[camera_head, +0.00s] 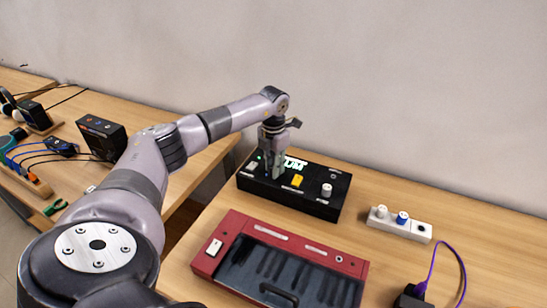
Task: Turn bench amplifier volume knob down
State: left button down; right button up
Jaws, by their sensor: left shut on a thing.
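The bench amplifier appears to be the black box (315,207) on the right-hand table. Its top has a lit green light, a white switch (252,166), a yellow switch (297,180) and a white knob (327,190) near its right end. My left gripper (276,172) points down onto the box top, between the white switch and the yellow switch. Its fingers are shut on a knob that they mostly hide. I cannot tell which way that knob points. My right gripper is not in view.
A red case (225,262) with a dark panel and handle lies in front of the box. A white power strip (400,224) lies to the right. A black adapter (411,298) with a purple cable is at front right. Another table on the left holds electronics and cables.

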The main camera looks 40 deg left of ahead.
pick_arm(q)
jog(key=n+p, duration=0.1)
jog(key=n, duration=0.5)
jog(key=shift+a+r+p, duration=0.1)
jog(key=shift+p, duration=0.25)
jog(key=shift+n, duration=0.3)
jog(key=c, duration=1.4)
grip_release()
jog(key=shift+o, duration=0.2)
notch_tip(320, 180, up, 12)
